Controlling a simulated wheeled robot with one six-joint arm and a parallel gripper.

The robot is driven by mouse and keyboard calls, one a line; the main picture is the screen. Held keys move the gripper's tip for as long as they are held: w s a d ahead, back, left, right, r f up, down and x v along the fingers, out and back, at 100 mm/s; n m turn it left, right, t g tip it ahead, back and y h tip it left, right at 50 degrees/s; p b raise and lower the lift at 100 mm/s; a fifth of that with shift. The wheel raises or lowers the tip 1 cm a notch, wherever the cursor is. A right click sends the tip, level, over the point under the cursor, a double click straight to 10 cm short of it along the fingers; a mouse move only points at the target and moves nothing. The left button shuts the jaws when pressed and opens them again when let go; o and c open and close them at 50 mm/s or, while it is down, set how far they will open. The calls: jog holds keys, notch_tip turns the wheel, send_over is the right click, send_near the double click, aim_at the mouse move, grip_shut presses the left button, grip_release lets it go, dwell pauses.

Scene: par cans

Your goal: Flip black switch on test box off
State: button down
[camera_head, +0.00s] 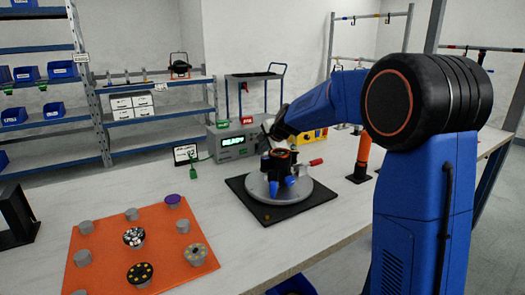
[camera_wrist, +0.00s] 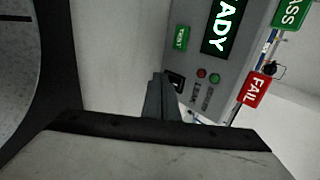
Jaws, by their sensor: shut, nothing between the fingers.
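The grey test box (camera_head: 222,148) stands on the bench with a lit green READY display. In the wrist view the box (camera_wrist: 215,68) fills the upper right, with a green TEST button, a small red light and a small green light. The black switch (camera_wrist: 176,81) is at the lower left of its panel, partly covered by my gripper. My gripper (camera_wrist: 157,80) is shut and empty, its dark fingertips right beside the switch. I cannot tell whether they touch it. In the head view the switch and fingertips cannot be made out.
A round turntable (camera_head: 312,195) with a black and blue fixture is in front of the box. An orange tray (camera_head: 112,248) holds several small round parts at front left. Red FAIL (camera_wrist: 256,90) and green PASS (camera_wrist: 290,14) signs stand by the box. An orange tool (camera_head: 362,155) stands right.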

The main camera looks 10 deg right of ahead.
jog(key=shift+w+a+f, duration=0.1)
jog(key=shift+w+f, duration=0.2)
jog(key=shift+f, duration=0.3)
jog(key=shift+r, duration=0.1)
